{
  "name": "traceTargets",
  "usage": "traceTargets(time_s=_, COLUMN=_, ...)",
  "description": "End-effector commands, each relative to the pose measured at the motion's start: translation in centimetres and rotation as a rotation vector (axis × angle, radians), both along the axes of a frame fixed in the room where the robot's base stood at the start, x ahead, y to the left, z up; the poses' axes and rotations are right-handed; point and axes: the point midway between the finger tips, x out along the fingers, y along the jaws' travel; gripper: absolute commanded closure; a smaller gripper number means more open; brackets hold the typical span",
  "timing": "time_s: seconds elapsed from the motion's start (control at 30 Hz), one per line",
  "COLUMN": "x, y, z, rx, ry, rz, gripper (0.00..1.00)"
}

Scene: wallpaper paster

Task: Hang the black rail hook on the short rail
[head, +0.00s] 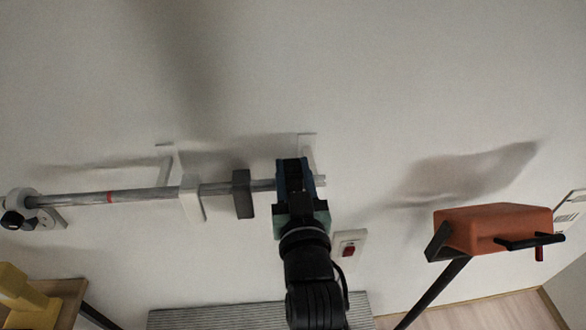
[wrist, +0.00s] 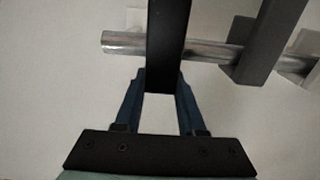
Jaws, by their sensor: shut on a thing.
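The black rail hook (wrist: 168,40) shows in the wrist view as a dark upright bar between the two blue fingers of my gripper (wrist: 161,84). My gripper is shut on its lower end. The hook crosses in front of the metal rail (wrist: 123,42); I cannot tell whether it touches or sits over the rail. In the head view my gripper (head: 293,172) is at the right end of the rail (head: 219,188) on the wall and hides most of the hook.
A dark grey hook-like block (head: 243,194) hangs on the rail just left of my gripper, with a white piece (head: 191,200) further left. A red wall switch (head: 348,246) is below right. An orange box (head: 492,228) stands at the right. The wall above is clear.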

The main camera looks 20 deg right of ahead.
Motion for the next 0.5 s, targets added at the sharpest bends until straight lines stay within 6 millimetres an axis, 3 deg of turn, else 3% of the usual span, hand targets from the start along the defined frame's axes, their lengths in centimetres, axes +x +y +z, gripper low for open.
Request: traceTargets(time_s=0.5, x=0.0, y=0.0, z=-1.4, rx=0.000, ry=0.000, rz=0.000, gripper=1.00)
